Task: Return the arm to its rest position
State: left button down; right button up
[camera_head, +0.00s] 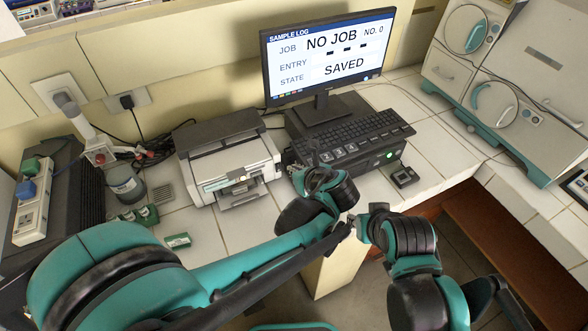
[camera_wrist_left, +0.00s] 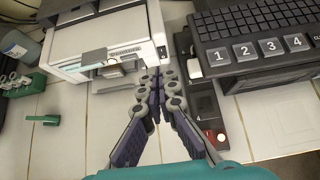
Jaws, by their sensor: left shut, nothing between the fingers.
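My left arm, teal and black, reaches in from the left in the head view. Its gripper (camera_head: 297,166) is over the counter, between the printer and the keypad, partly hidden by its own wrist. In the left wrist view the dark fingers of the left gripper (camera_wrist_left: 157,88) are together, with nothing between them. My right arm is folded at the lower middle of the head view. Its gripper end (camera_head: 354,222) points left near the counter's front edge, too small and covered to tell its finger state.
A printer (camera_head: 228,160) stands left of a keyboard unit (camera_head: 352,140) with numbered keys. The monitor (camera_head: 325,60) reads "NO JOB" and "SAVED". Small green items (camera_head: 178,240) and a grey jar (camera_head: 125,184) are at left. White incubators (camera_head: 510,75) stand at right.

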pick_arm(q)
jog(key=s+a+n+g+h+b, duration=0.1)
jog(key=s+a+n+h, duration=0.1)
jog(key=s+a+n, duration=0.6)
jog(key=s+a+f+n+g+h+b, duration=0.1)
jog(key=s+a+n, duration=0.7)
jog(key=n, duration=1.5)
jog(key=a+h, duration=0.1)
jog(key=a, duration=0.3)
jog(key=shift+s+a+b, duration=0.25)
jog(key=shift+a+b, duration=0.05)
jog(key=shift+b, duration=0.05)
